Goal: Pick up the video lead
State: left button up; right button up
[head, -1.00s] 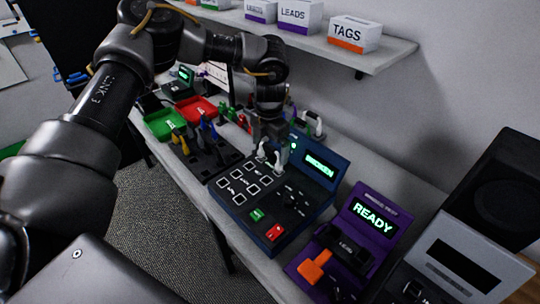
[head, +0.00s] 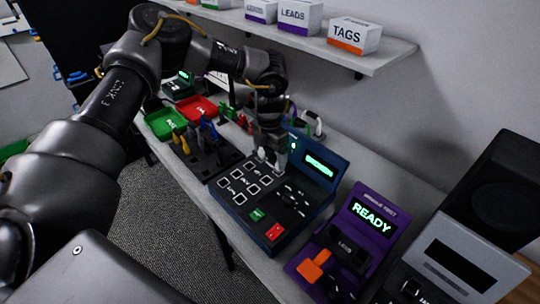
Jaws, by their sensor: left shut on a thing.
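My left gripper (head: 270,153) reaches down to the back left of the dark blue test console (head: 310,208). It is shut on a white plug (head: 262,154) at the console's top, and its fingers cover much of it. I take this plug to be an end of the video lead, but no label on it is readable. Its cable is hidden by the gripper. My right gripper is not in view.
A purple tester (head: 384,212) reading READY stands right of the console. A black rack (head: 212,160) with plugs and red (head: 197,108) and green (head: 165,123) trays are to the left. A shelf (head: 385,58) with boxes hangs above.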

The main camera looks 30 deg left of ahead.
pick_arm(q)
jog(key=shift+r, duration=0.45)
notch_tip(320, 180, up, 2)
jog(key=shift+r+b, duration=0.15)
jog(key=shift+b, duration=0.25)
jog(key=s+d+r+b, duration=0.4)
jog(key=s+d+r, duration=0.2)
jog(key=s+r, duration=0.4)
jog(key=shift+s+d, duration=0.4)
jog(key=shift+s, duration=0.75)
notch_tip(320, 180, up, 3)
jog(key=p, duration=0.3)
jog(key=shift+f, duration=0.1)
